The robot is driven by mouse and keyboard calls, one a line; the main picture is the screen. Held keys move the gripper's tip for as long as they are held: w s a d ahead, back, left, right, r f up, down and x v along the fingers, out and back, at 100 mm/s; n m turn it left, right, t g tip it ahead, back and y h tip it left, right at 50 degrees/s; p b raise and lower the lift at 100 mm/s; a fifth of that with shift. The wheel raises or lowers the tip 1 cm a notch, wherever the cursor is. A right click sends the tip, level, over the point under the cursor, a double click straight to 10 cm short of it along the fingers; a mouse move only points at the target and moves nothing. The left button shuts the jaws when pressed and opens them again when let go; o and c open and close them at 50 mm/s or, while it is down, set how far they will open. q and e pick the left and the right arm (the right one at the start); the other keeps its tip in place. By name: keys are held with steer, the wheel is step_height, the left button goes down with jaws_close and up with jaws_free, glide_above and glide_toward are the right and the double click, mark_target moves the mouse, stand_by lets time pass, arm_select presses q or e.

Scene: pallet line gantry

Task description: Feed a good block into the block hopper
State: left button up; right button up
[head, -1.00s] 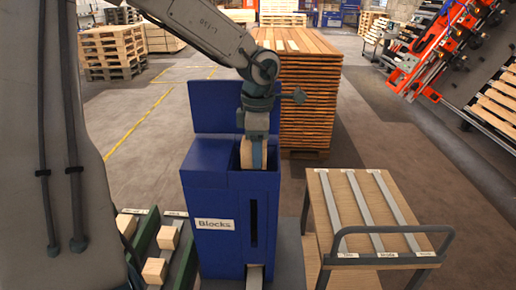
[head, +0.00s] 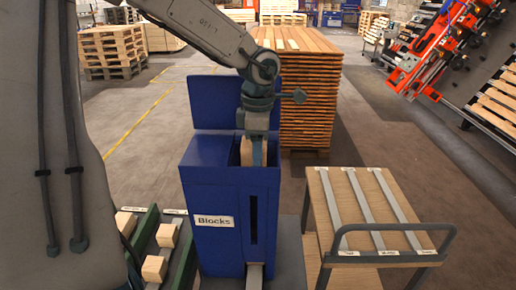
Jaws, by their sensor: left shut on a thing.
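The block hopper (head: 216,240) is a blue box labelled "Blocks", with its lid (head: 220,101) raised at the back and a dark slot in its front. My left gripper (head: 254,154) points down into the open top at the hopper's right side. It is shut on a light wooden block (head: 243,151), which is at the mouth of the opening and partly hidden by the fingers and the hopper rim. Other wooden blocks (head: 167,235) lie on the green-edged rack at lower left. My right gripper does not show.
A wooden-topped cart (head: 335,222) with metal strips and a grey handle stands at right. A tall stack of brown boards (head: 309,98) stands behind the hopper. Pallets (head: 110,52) are at back left. An orange machine (head: 440,50) is at upper right. The floor at left is clear.

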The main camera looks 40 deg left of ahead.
arm_select(q)
steer(key=shift+f+b, duration=0.3)
steer(key=shift+f, duration=0.05)
stand_by(0.4)
steer(key=o, duration=1.1)
steer(key=shift+w+r+p, duration=0.1)
steer(key=shift+r+p, duration=0.35)
steer(key=shift+r, duration=0.1)
step_height(320, 180, up, 9)
steer(key=p, duration=0.8)
steer(key=shift+r+p, duration=0.45)
steer(key=shift+p, duration=0.15)
steer(key=shift+f, duration=0.1)
